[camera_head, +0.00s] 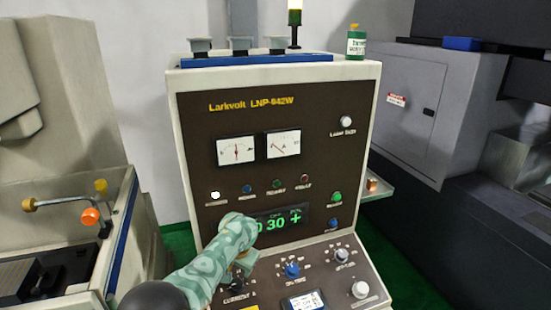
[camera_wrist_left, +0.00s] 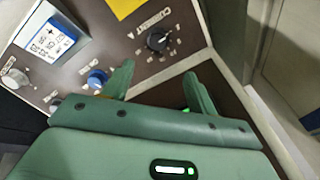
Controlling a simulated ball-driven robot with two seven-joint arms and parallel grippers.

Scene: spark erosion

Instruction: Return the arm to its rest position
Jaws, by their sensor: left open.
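My left arm (camera_head: 210,262), in a green camouflage pattern, comes in from the lower left of the head view. My left gripper (camera_head: 240,268) is over the lower left of the machine's control panel, partly hidden behind its own wrist. In the wrist view the left gripper (camera_wrist_left: 158,82) has its two green fingers apart, with nothing between them. The black current knob (camera_wrist_left: 158,40) lies beyond the fingertips, apart from them as far as I can tell. My right gripper is not in view.
The control cabinet (camera_head: 330,110) has dials, lamps and a green display (camera_head: 285,222). Its sloping panel carries a blue knob (camera_head: 292,270) and a white knob (camera_head: 360,290). A blue tray (camera_head: 300,58) with cups and a green-and-white container (camera_head: 356,44) stand on top. Machines flank both sides.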

